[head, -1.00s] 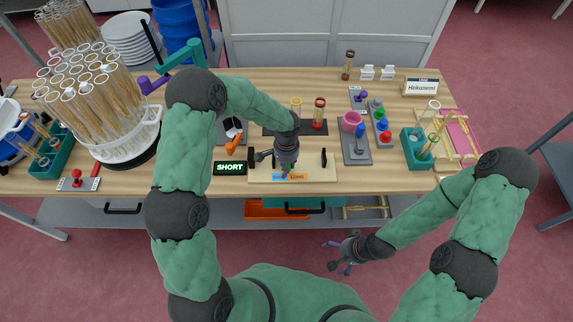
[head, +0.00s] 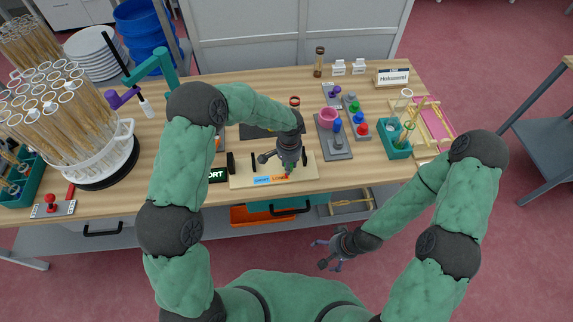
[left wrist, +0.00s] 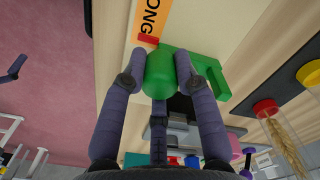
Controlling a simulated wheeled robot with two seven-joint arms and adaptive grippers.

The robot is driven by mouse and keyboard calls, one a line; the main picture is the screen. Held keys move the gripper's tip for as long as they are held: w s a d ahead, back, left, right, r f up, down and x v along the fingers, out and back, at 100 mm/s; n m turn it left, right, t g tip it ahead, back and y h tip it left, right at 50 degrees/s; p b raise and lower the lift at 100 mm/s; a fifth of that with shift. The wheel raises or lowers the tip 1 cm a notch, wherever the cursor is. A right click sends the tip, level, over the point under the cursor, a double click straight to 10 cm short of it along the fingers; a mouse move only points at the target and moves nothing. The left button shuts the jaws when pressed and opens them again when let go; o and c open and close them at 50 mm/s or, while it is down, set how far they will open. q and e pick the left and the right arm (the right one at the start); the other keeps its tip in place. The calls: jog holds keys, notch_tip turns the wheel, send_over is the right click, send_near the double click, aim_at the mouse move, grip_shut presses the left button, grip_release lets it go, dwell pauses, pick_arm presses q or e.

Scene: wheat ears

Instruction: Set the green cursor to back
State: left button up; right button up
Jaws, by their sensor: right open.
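The green cursor (left wrist: 160,72) is a green knob on a flat green base with a small red pointer (left wrist: 148,40). In the left wrist view the fingers of my left gripper (left wrist: 160,80) press on both sides of the knob. In the head view my left gripper (head: 290,168) is over the right part of the pale board (head: 245,181) and hides most of the cursor. The red pointer shows near the right end of the orange LONG label (left wrist: 152,14); a blue label (head: 262,181) lies left of it. My right gripper (head: 325,254) is open and empty, in front of the table.
A white tube basket (head: 125,150) stands far left.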

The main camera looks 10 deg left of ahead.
pick_arm(q)
jog(key=shift+o, duration=1.4)
jog(key=shift+r, duration=0.1)
notch_tip(320, 180, up, 12)
